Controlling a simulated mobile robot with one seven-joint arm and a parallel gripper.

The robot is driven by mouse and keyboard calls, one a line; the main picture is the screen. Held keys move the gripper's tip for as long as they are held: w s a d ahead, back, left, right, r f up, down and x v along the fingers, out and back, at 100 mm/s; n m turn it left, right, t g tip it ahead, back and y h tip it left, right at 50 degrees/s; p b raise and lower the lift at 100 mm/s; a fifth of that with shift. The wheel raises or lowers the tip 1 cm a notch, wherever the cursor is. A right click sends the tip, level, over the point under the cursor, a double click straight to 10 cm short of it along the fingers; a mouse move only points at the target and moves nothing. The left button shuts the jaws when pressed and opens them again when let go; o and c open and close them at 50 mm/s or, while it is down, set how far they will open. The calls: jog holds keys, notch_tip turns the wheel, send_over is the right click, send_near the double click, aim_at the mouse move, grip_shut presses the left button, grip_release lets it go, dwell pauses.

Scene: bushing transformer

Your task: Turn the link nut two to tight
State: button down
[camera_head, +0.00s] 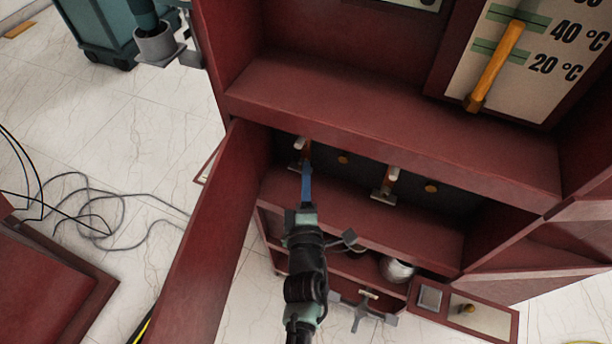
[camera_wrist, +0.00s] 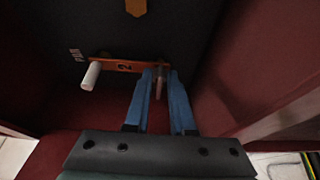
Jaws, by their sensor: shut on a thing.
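The orange link plate marked "2" (camera_wrist: 122,66) is on the dark back panel, with a white peg (camera_wrist: 91,76) at its left end. My gripper (camera_wrist: 161,82) has its blue fingers at the plate's right end, shut on a small pale part there, seemingly the link nut. The fingers hide most of this part, so its seating cannot be told. In the head view my gripper (camera_head: 306,168) reaches into the left side of the open compartment, just below the link plate (camera_head: 305,152).
A second link fitting (camera_head: 388,180) stands to the right in the same compartment. The open red door (camera_head: 205,240) is close on my arm's left. A red shelf edge (camera_head: 390,150) overhangs the compartment. A silver round object (camera_head: 396,268) sits lower down.

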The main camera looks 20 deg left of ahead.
jog(key=c, duration=1)
grip_release()
jog(key=shift+s, duration=0.1)
jog(key=v, duration=1.2)
jog(key=shift+s+p, duration=0.3)
jog(key=shift+s, duration=0.05)
jog(key=shift+s+d+f, duration=0.1)
